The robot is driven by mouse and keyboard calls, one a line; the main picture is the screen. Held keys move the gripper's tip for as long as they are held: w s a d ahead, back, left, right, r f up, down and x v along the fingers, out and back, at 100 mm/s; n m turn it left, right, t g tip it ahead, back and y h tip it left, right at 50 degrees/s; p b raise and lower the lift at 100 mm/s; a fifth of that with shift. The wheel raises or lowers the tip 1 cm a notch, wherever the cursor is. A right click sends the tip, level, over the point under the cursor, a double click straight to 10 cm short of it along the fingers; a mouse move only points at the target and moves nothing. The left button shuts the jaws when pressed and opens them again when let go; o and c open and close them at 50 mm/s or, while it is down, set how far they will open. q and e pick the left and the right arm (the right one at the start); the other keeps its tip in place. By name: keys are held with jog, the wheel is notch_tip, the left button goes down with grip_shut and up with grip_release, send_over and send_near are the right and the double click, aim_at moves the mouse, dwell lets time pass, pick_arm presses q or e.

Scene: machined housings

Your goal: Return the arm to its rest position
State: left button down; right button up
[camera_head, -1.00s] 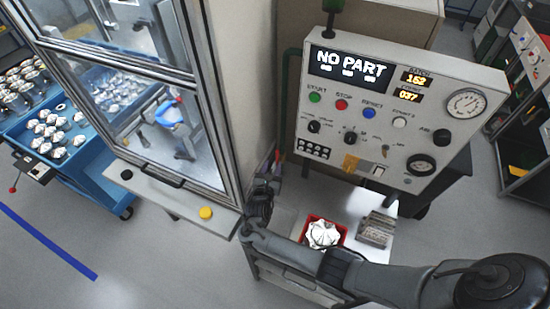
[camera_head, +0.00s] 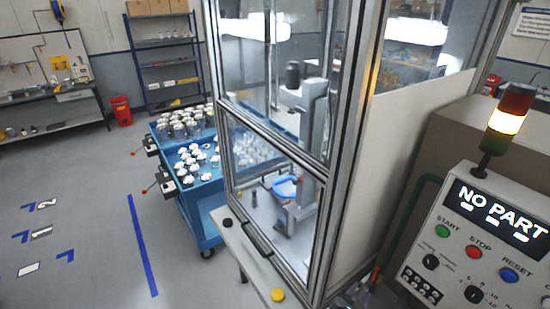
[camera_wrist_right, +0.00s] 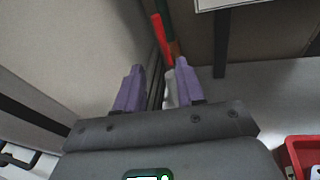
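My right gripper (camera_wrist_right: 158,68) shows in the right wrist view with its two purple fingers apart. Nothing is held between them; a red and a green pipe or cable and a pale shape show behind. In the head view only a small dark part of the right gripper (camera_head: 354,294) shows at the bottom edge, beside the machine enclosure and left of the control panel (camera_head: 475,250). The rest of the right arm is out of that view. My left gripper is in neither view.
A glazed machine enclosure (camera_head: 340,150) with a yellow button (camera_head: 278,295) on its ledge stands close by. The panel reads "NO PART" under a lit stack light (camera_head: 505,122). A blue cart (camera_head: 205,215) holds several metal parts. A red bin (camera_wrist_right: 300,152) is at lower right.

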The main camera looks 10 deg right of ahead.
jog(key=s+a+f+m+g+y, duration=0.2)
jog(key=s+a+f+m+y, duration=0.3)
jog(key=s+a+m+y, duration=0.55)
jog(key=s+a+r+m+g+y, duration=0.1)
jog(key=s+r+m+g, duration=0.1)
jog(key=s+r+m, duration=0.3)
jog(key=s+a+r+m+g+y+p, duration=0.1)
jog(key=s+r+m, duration=0.5)
jog(key=s, duration=0.7)
notch_tip(320, 180, up, 2)
jog(key=shift+a+g, duration=0.35)
jog(key=shift+g, duration=0.05)
jog(key=shift+s, duration=0.1)
